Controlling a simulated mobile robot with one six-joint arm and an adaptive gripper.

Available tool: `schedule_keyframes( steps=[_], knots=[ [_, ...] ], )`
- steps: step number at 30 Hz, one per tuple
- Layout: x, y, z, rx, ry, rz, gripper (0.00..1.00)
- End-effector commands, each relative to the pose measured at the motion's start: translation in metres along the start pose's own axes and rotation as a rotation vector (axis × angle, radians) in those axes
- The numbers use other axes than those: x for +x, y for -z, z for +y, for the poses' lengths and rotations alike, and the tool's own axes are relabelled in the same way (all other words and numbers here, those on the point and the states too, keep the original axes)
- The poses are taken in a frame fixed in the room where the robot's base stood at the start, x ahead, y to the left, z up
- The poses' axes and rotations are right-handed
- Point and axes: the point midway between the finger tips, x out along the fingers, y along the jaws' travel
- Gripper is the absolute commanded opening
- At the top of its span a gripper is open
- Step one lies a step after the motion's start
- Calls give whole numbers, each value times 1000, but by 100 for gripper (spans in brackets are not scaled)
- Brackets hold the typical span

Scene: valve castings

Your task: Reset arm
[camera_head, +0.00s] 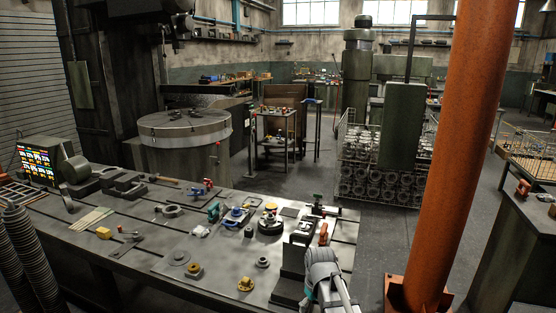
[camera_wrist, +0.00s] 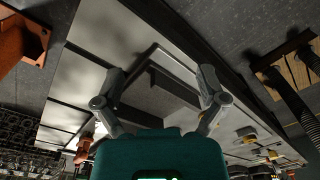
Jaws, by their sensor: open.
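My arm (camera_head: 326,280) reaches over the near right end of the long steel worktable (camera_head: 150,245) in the head view. My gripper (camera_wrist: 162,82) shows in the wrist view with its two grey fingers spread apart and nothing between them. Beyond the fingers lie a dark frame-like shape and the slotted tabletop (camera_wrist: 85,88). In the head view my fingertips cannot be made out.
A dark block fixture (camera_head: 292,262) stands on the table beside my arm. An orange column (camera_head: 465,150) rises to the right of it. Crates of round castings (camera_head: 375,185) stand behind. A second bench (camera_head: 520,215) is at the right. Open floor lies between the table and crates.

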Motion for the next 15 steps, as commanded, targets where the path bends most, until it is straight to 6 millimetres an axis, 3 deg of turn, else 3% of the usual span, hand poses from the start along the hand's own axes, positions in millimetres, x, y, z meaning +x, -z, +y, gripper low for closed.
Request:
schedule_keyframes(
  steps=[1, 4, 15],
  knots=[
    [19, -22, 3, 51, -5, -3, 91],
    [33, -46, 8, 141, -13, -8, 91],
    [60, -93, 16, 330, -29, -16, 91]
  ],
)
